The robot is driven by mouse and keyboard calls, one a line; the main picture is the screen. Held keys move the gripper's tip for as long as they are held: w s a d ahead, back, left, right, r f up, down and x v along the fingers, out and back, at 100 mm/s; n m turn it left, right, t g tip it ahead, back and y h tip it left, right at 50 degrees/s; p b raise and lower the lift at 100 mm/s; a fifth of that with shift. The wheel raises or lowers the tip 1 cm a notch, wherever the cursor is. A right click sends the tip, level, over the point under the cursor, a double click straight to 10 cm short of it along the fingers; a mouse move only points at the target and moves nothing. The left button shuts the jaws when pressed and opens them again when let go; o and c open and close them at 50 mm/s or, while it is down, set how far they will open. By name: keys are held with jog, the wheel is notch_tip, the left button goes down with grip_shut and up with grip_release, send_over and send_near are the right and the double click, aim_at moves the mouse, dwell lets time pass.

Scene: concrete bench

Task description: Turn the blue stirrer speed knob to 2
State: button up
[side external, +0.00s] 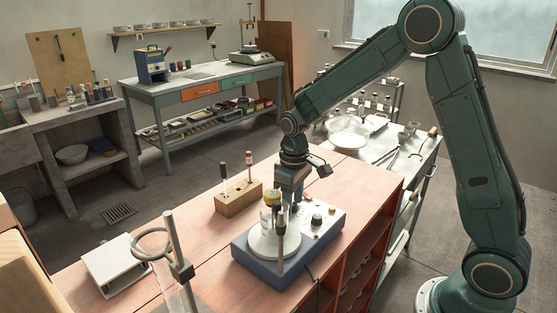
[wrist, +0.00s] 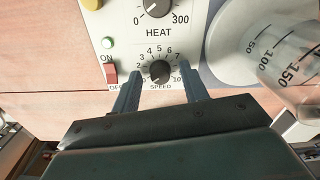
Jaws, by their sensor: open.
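The blue stirrer (side external: 262,262) stands on the reddish bench with a white control panel on its right part. In the wrist view the dark round speed knob (wrist: 160,70) sits below the heat knob (wrist: 153,5), with a printed number scale around it. The 2 is at its left; the 0 end is partly hidden by a finger. The knob's pointer is too small to read surely. My gripper (wrist: 160,76) is open, one finger on each side of the speed knob with gaps visible. In the side view my gripper (side external: 290,192) is above the stirrer, partly behind the glassware.
A graduated glass vessel (wrist: 290,65) stands on the stirrer's round plate (wrist: 225,50). A red ON switch (wrist: 110,73) is left of the knob. A stand with a ring (side external: 178,260) and a wooden block with screwdriver-like tools (side external: 238,201) are nearby.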

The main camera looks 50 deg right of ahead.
grip_shut()
jog(key=shift+m, duration=0.3)
jog(key=m, duration=0.9)
dwell(0.3)
dwell(0.5)
grip_release()
